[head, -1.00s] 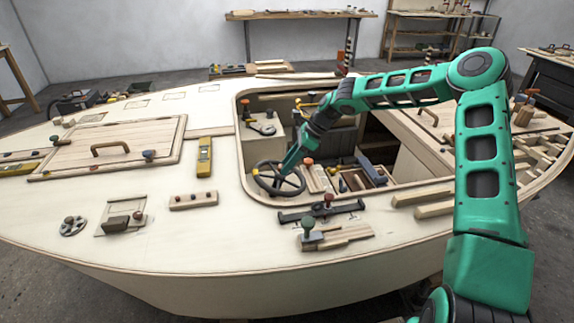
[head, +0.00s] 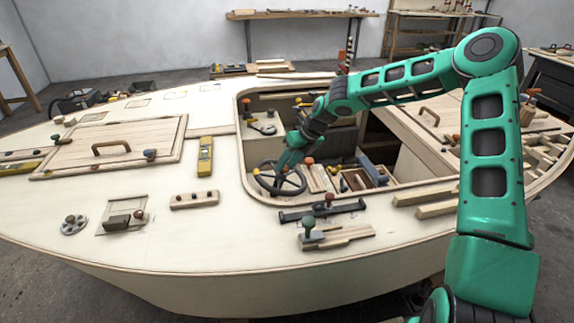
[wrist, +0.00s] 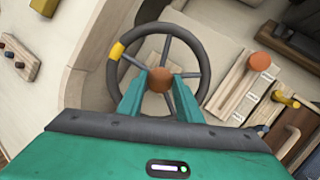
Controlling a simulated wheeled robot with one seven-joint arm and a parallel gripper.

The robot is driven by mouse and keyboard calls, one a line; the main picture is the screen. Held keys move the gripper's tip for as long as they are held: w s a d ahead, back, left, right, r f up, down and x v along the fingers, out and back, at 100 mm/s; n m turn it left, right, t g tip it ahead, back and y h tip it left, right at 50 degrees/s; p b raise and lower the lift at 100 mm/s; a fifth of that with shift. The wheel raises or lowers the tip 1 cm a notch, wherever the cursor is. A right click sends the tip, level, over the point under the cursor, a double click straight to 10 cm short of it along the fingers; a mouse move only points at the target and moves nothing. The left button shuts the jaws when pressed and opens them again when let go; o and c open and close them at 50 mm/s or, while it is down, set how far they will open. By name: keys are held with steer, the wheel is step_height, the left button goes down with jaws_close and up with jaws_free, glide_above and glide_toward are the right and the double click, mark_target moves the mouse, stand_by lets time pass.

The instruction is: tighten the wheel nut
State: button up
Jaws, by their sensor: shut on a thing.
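The dark steering wheel (head: 267,187) with thin spokes sits in the cockpit opening of the hull; a yellow band marks its rim. In the wrist view the wheel (wrist: 203,60) surrounds a brown-orange wheel nut (wrist: 160,79) at its hub. My gripper (wrist: 159,95) has its two green fingers on either side of the nut and is shut on it. In the head view my gripper (head: 284,166) reaches down to the wheel's centre, and the nut is hidden there by the fingers.
An orange-topped wooden block (wrist: 243,88) lies right of the wheel, beside a yellow-handled piece (wrist: 285,98). The cockpit rim (head: 243,150) borders the wheel on the left. A yellow level (head: 205,156) lies to the left.

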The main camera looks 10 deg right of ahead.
steer(key=shift+w+r+m, duration=0.15)
steer(key=shift+r+m, duration=0.05)
steer(key=shift+m, duration=0.9)
steer(key=shift+h, duration=0.3)
steer(key=o, duration=0.9)
steer(key=shift+c, duration=0.2)
steer(key=shift+o, duration=0.9)
steer(key=shift+f, duration=0.15)
steer(key=v, duration=1)
steer(key=shift+s+r, duration=0.25)
steer(key=shift+r, duration=0.05)
steer(key=shift+d, duration=0.15)
